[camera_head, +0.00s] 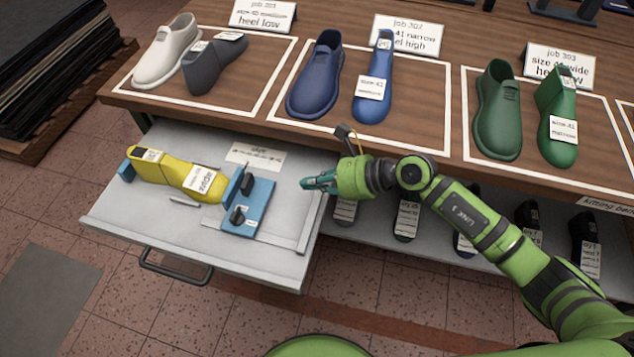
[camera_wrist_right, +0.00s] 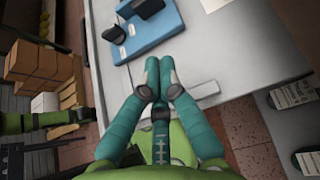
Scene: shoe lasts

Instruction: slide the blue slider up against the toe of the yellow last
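The yellow last (camera_head: 172,171) lies on its side of the open drawer with white labels on it, its heel by a small blue block (camera_head: 126,171) and its toe to the right. The blue slider (camera_head: 262,207), with an upright plate and black knobs, stands just right of the toe; I cannot tell whether they touch. The slider also shows at the top of the right wrist view (camera_wrist_right: 152,30). My right gripper (camera_head: 306,183) is right of the slider, apart from it, above the drawer's right side. Its fingers (camera_wrist_right: 160,76) are together and empty. My left gripper is not in view.
The pull-out drawer (camera_head: 120,215) has a dark handle (camera_head: 175,268) and a paper card (camera_head: 256,156). Dark lasts stand on a lower shelf (camera_head: 375,225) at right.

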